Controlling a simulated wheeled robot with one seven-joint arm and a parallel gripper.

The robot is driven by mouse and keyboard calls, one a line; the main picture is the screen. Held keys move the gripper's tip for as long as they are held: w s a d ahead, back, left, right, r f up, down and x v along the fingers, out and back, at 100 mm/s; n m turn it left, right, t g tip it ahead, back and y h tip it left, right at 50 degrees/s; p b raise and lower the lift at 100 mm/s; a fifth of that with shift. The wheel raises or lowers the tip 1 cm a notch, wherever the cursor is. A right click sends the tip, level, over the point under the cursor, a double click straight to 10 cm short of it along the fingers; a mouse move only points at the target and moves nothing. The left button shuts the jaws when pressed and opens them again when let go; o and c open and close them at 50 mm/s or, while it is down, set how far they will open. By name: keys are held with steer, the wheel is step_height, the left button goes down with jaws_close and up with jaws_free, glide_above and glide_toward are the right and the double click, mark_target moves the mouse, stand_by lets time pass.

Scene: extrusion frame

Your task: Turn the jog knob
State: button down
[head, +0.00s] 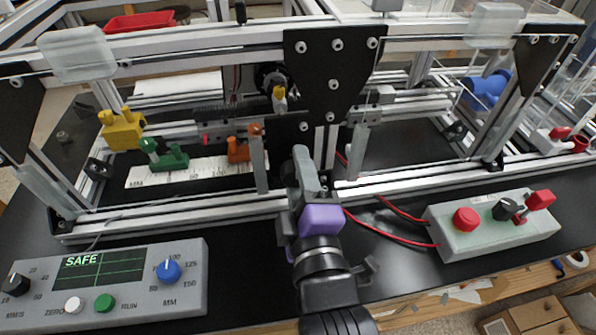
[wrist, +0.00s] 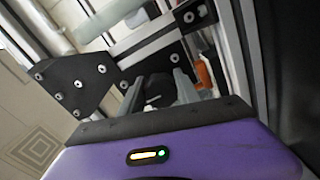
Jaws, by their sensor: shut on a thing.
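My gripper (head: 303,160) reaches up from the front to just below the black bolted plate in the middle of the frame. In the wrist view my gripper (wrist: 158,95) has its two grey fingers on either side of a dark round knob (wrist: 156,87), which I take to be the jog knob. The fingers are shut on it. In the head view my gripper covers this knob, and its marking and angle cannot be made out.
A grey console (head: 130,285) reading SAFE, with blue and black dials, lies front left. A grey box (head: 490,226) with a red button and red switch lies right, its red cables passing near my gripper.

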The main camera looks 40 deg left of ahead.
steer(key=shift+f, duration=0.1)
steer(key=c, duration=1.1)
jaws_free()
steer(key=shift+c, duration=0.2)
steer(key=b+v, duration=0.1)
steer(key=v, duration=0.6)
steer(key=shift+s+d, duration=0.25)
steer(key=shift+d, duration=0.05)
